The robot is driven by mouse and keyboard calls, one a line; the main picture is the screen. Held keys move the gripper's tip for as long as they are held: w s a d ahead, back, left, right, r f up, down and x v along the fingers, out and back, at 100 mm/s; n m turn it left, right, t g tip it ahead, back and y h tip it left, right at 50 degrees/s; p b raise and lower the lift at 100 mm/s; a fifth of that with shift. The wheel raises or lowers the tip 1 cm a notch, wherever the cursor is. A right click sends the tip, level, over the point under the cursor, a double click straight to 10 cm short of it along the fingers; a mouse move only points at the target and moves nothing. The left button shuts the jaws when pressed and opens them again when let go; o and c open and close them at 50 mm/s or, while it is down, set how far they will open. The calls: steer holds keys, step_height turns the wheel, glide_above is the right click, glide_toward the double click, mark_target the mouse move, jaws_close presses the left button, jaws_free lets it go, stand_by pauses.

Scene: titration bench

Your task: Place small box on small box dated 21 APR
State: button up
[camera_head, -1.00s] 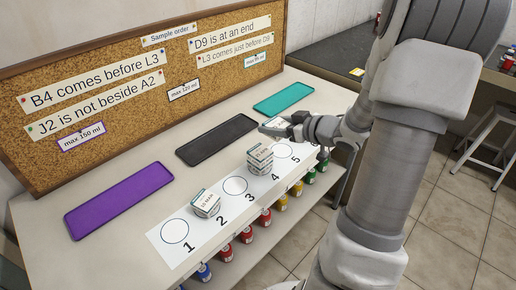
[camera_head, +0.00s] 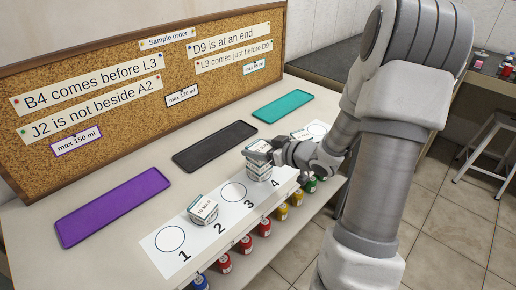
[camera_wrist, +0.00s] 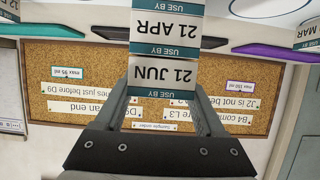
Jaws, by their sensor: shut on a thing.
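My gripper (camera_head: 273,151) is shut on a small white and teal box marked 21 JUN (camera_wrist: 163,76), which also shows at the fingertips in the head view (camera_head: 257,149). The box dated 21 APR (camera_wrist: 167,27) stands below it at circle 4 of the white strip (camera_head: 258,171). The wrist view is upside down, and there the two boxes line up edge to edge with the labels facing the same way. The held box is directly over the 21 APR box; I cannot tell for sure whether they touch.
Another small box with a MAR date (camera_head: 203,210) sits on circle 2. Circles 1, 3 and 5 of the numbered strip (camera_head: 178,256) look empty. Purple (camera_head: 112,207), black (camera_head: 214,146) and teal (camera_head: 283,107) trays lie empty behind. A corkboard (camera_head: 110,118) stands at the back; coloured bottles (camera_head: 245,244) are below.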

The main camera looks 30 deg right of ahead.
steer(key=o, duration=1.3)
steer(key=shift+f, duration=0.1)
steer(key=shift+o, duration=0.2)
steer(key=shift+r, duration=0.2)
steer(key=p+v, duration=0.3)
steer(key=v, duration=0.9)
